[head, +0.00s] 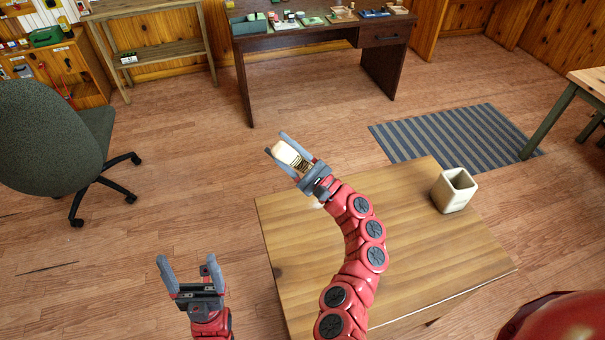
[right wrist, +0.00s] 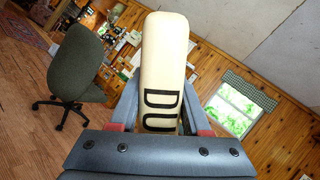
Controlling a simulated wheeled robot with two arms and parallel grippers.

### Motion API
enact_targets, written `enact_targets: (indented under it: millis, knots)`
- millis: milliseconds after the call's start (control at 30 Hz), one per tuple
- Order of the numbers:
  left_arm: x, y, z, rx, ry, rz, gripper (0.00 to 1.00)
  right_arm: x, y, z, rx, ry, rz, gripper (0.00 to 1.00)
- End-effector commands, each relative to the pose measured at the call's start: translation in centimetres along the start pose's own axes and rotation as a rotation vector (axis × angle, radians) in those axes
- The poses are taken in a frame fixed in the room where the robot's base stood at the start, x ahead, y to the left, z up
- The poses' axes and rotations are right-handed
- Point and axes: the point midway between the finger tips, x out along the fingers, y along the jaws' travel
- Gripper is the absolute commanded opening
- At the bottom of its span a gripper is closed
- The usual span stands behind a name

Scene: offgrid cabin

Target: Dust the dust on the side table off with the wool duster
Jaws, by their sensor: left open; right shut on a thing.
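The side table (head: 410,255) is a light wooden top in the lower middle of the head view. I cannot make out dust on it for certain; part of its top is hidden by my right arm. My right gripper (head: 279,145) is shut on a cream block with dark lettering, which I take to be the wool duster (head: 290,156). It is held near the table's far left corner, its height unclear. The duster also fills the middle of the right wrist view (right wrist: 165,70), between the fingers. My left gripper (head: 187,264) is open and empty, left of the table.
A cream square holder (head: 454,190), open at the top, stands on the table's far right part. A green office chair (head: 60,140) is at the left. A dark desk (head: 320,38) with small items stands at the back. A striped rug (head: 450,138) lies beyond the table.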

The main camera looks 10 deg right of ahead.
Motion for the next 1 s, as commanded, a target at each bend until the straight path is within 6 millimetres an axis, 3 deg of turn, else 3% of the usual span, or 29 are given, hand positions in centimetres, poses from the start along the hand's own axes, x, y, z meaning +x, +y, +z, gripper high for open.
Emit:
enact_targets:
  millis: [267, 800, 1000]
  knots:
    - [-0.7, 0.0, 0.1, 0.0, 0.0, 0.0, 0.85, -0.3, 0.4, -0.6, -0.001, 0.0, -0.001, 0.0]
    - [-6.3, 0.3, 1.1, 0.0, 0.0, 0.0, 0.85, -2.7, 3.9, -5.2, 0.0, -0.001, 0.0, 0.0]
    - [-7.3, 0.4, 1.2, 0.0, 0.0, 0.0, 0.85, -3.2, 4.5, -6.1, -0.001, -0.001, 0.0, 0.0]
